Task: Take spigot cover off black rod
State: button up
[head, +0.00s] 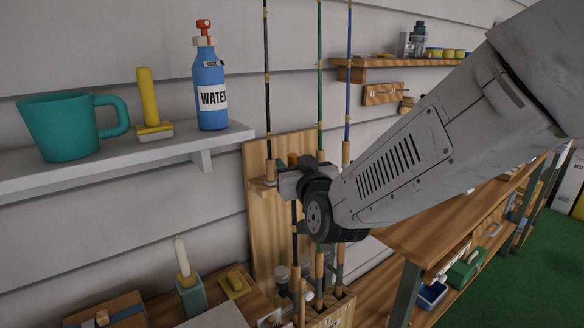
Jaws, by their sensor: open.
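Three slim fishing rods stand upright against a wooden rack board. My gripper (288,182) is open, just right of and close to the black rod's line at the rack. I cannot tell whether it touches the rod. My gripper and wrist hide the middle of the rods. I cannot single out the spigot cover with certainty.
A grey shelf (215,136) at left holds a teal mug (66,128), a yellow-handled tool (148,100) and a blue water bottle (211,88). A wooden bench (433,225) stands at right. A wooden box (333,312) holds the rod bottoms.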

jog(key=shift+x, duration=1.45)
grip_shut()
